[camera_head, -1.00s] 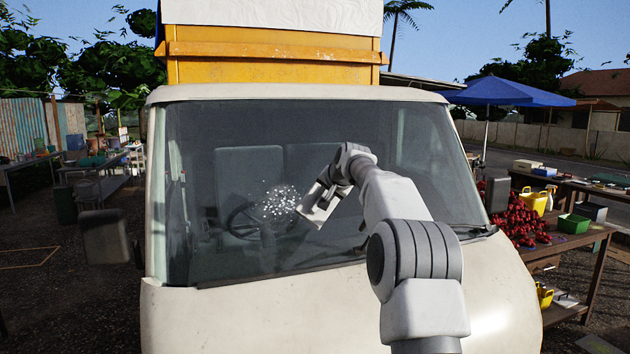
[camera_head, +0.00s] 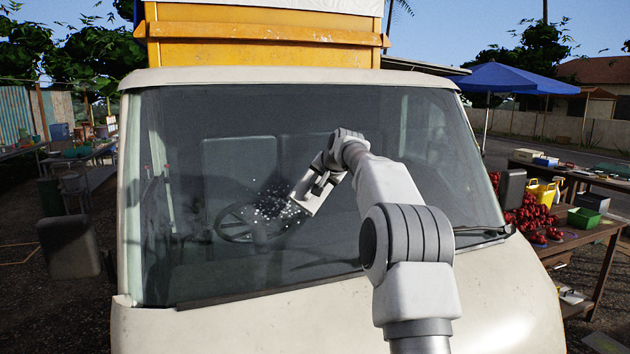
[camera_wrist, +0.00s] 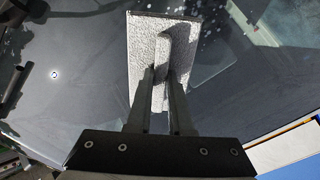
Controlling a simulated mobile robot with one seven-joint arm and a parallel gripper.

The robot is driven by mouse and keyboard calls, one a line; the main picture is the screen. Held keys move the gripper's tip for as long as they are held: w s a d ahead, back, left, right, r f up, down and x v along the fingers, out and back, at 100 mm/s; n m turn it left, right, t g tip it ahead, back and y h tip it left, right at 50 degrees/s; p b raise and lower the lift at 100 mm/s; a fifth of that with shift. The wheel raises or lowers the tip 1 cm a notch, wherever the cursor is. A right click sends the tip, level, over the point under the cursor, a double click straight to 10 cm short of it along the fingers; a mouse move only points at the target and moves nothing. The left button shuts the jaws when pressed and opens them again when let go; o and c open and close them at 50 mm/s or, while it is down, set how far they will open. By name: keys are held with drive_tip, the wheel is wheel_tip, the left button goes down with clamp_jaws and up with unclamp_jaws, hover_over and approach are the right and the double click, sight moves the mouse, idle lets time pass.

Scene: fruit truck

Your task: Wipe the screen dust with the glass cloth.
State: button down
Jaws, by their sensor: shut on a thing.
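The truck's windscreen (camera_head: 230,260) fills the middle of the head view. A patch of white dust specks (camera_head: 272,206) lies on it in front of the steering wheel. My gripper (camera_wrist: 162,80) is shut on the handle of the glass cloth (camera_wrist: 145,45), a pale grey, textured flat pad. In the head view the cloth (camera_head: 312,194) is at the right edge of the dust patch, close to the glass; I cannot tell if it touches. In the wrist view dust specks (camera_wrist: 208,30) show beyond the cloth's top and right edge.
A wiper (camera_head: 270,290) lies along the windscreen's lower edge. Side mirrors stick out at left (camera_head: 70,247) and right (camera_head: 512,188). A table (camera_head: 590,235) with red fruit (camera_head: 530,218) stands to the right. The left part of the windscreen is free of obstacles.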

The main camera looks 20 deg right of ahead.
drive_tip(key=shift+w+d, duration=0.1)
drive_tip(key=shift+w, duration=0.4)
drive_tip(key=shift+w+f+p, duration=0.15)
drive_tip(key=shift+w+p, duration=0.25)
drive_tip(key=shift+p, duration=0.1)
drive_tip(key=shift+p+x, duration=1.6)
drive_tip(key=shift+x, duration=0.9)
drive_tip(key=shift+f, duration=0.1)
